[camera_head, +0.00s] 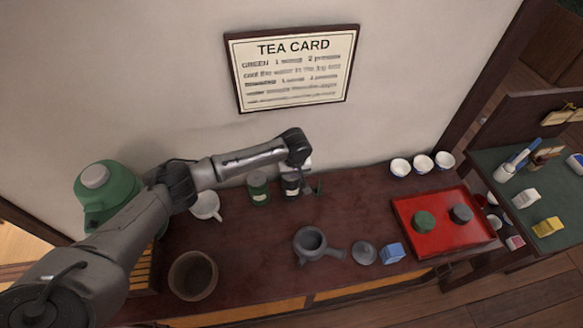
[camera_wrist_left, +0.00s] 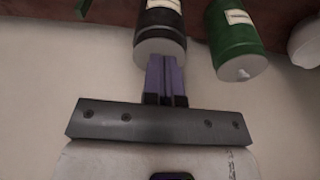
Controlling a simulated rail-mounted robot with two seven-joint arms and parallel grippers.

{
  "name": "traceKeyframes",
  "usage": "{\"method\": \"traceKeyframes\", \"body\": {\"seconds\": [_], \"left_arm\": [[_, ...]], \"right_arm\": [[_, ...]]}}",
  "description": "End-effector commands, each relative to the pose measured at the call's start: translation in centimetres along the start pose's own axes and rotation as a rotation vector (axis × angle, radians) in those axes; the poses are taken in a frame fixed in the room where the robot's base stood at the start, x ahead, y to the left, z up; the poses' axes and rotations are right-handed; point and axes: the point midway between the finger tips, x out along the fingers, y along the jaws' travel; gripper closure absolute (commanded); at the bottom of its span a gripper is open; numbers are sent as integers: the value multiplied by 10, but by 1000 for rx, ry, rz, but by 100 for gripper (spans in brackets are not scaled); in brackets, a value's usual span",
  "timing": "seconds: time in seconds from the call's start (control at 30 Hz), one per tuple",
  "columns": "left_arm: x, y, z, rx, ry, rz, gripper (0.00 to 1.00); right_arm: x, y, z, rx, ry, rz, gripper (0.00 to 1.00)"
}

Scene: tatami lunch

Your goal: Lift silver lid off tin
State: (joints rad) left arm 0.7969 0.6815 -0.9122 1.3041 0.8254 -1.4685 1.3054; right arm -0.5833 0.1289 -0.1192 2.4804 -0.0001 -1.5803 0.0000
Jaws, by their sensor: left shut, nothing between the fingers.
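A dark tin (camera_head: 291,188) with a pale label stands at the back of the table, against the wall, beside a green tin (camera_head: 258,190). The left wrist view shows the dark tin (camera_wrist_left: 161,20) upside down, with its grey silver lid (camera_wrist_left: 150,48) on it. The green tin (camera_wrist_left: 236,35) there has a grey top with a small knob. My left gripper (camera_wrist_left: 164,62) is shut and empty; its fingertips overlap the lid's middle, hiding any knob. Whether they touch it I cannot tell. In the head view my arm covers the lid. My right gripper is not in view.
A small green object (camera_head: 313,188) lies right of the dark tin. A grey teapot (camera_head: 309,244), a loose grey lid (camera_head: 364,253) and a red tray (camera_head: 436,245) are nearer the front. The table's middle is clear.

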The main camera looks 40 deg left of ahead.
Motion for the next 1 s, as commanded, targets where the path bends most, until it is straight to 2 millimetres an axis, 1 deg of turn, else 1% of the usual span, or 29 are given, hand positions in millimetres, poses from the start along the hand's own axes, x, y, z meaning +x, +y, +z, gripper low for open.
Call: {"method": "traceKeyframes", "body": {"seconds": [0.03, 0.1, 0.23, 0.33, 0.4, 0.6, 0.87, 0.93, 1.0], "left_arm": [[3, 0, -9, -4, 1, 1, 100], [4, 1, -19, -3, 1, 0, 100], [6, 0, -34, -2, 1, 1, 100], [15, -1, -31, 1, 0, -2, 100], [16, 0, -31, 1, -2, 0, 100], [23, -1, -29, 0, -2, -2, 100], [26, -2, -28, 1, -3, -5, 100], [25, -2, -27, 2, -4, -6, 100], [23, -1, -25, 2, -6, -6, 100]], "right_arm": [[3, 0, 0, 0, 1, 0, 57], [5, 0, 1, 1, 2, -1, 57], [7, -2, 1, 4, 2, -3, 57], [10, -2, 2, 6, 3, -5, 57], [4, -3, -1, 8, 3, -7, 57], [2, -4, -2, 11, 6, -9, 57], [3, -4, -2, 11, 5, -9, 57], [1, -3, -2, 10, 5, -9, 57], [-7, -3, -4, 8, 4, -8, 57]]}}
